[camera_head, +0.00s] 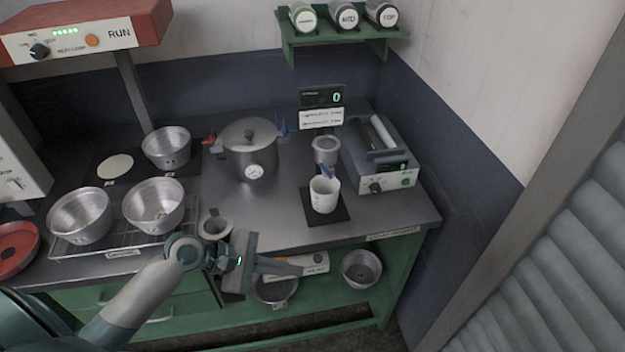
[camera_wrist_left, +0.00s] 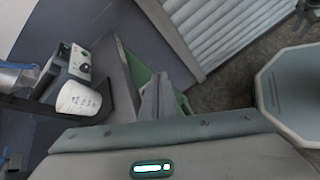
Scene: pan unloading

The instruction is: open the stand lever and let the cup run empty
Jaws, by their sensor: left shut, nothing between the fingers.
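A small grey metal cup (camera_head: 326,150) sits in a stand below a green-digit display (camera_head: 322,97) reading 0. A small blue piece (camera_head: 327,172), which may be the stand lever, shows just under that cup. A white beaker (camera_head: 324,197) stands upright below it on a black pad; it also shows in the left wrist view (camera_wrist_left: 78,99). My left gripper (camera_head: 299,269) is shut and empty, in front of the counter's front edge, lower and nearer than the beaker and apart from it. Its closed fingers (camera_wrist_left: 156,95) also show in the left wrist view. My right gripper is out of view.
A lidded pot (camera_head: 249,150) with red and blue side pieces stands left of the stand. A grey device (camera_head: 382,158) stands to its right. Metal bowls (camera_head: 154,205) sit on a rack at left. A lower shelf holds pans (camera_head: 361,268).

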